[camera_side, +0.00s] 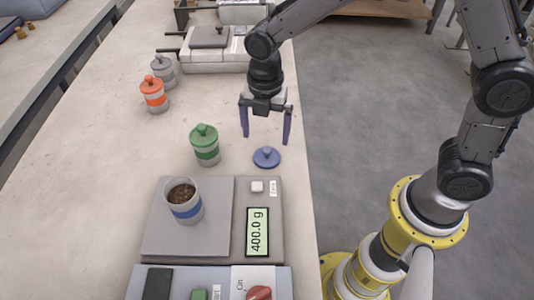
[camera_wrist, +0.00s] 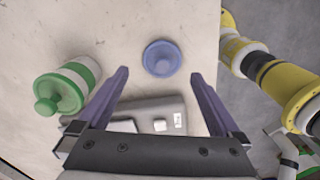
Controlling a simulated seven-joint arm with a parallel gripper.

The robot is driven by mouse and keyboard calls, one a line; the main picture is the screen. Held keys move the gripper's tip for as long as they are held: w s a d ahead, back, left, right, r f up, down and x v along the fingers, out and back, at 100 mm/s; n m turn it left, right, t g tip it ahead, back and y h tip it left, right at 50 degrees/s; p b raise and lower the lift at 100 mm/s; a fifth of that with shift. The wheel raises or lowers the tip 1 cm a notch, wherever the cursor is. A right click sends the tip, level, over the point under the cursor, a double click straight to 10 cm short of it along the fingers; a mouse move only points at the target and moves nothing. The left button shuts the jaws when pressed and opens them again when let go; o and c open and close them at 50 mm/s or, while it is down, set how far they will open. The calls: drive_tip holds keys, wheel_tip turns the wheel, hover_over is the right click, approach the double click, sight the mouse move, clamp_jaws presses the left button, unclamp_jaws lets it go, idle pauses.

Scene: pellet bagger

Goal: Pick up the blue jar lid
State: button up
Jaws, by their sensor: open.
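The blue jar lid (camera_side: 267,157) lies flat on the table, knob up, just behind the scale near the table's right edge. It also shows in the wrist view (camera_wrist: 161,58), ahead of and between the two fingers. My gripper (camera_side: 265,139) is open and empty, its fingers pointing down above and a little behind the lid in the side view. In the wrist view my gripper (camera_wrist: 160,78) has nothing between its fingers. An open grey jar with a blue band (camera_side: 185,203), filled with brown pellets, stands on the scale.
A green-lidded jar (camera_side: 205,146) stands left of the lid. Orange-lidded (camera_side: 154,95) and grey-lidded (camera_side: 163,71) jars stand farther back. The scale (camera_side: 218,245) reads 400.0 g. Another device (camera_side: 205,48) is at the back. The table's right edge is close to the lid.

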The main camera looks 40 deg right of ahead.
sight(267, 149)
drive_tip(key=shift+s+f, duration=0.15)
drive_tip(key=shift+f, duration=1.35)
drive_tip(key=shift+s+f, duration=0.15)
drive_tip(key=shift+f, duration=1.35)
drive_tip(key=c, duration=1.1)
drive_tip(key=shift+r, duration=0.1)
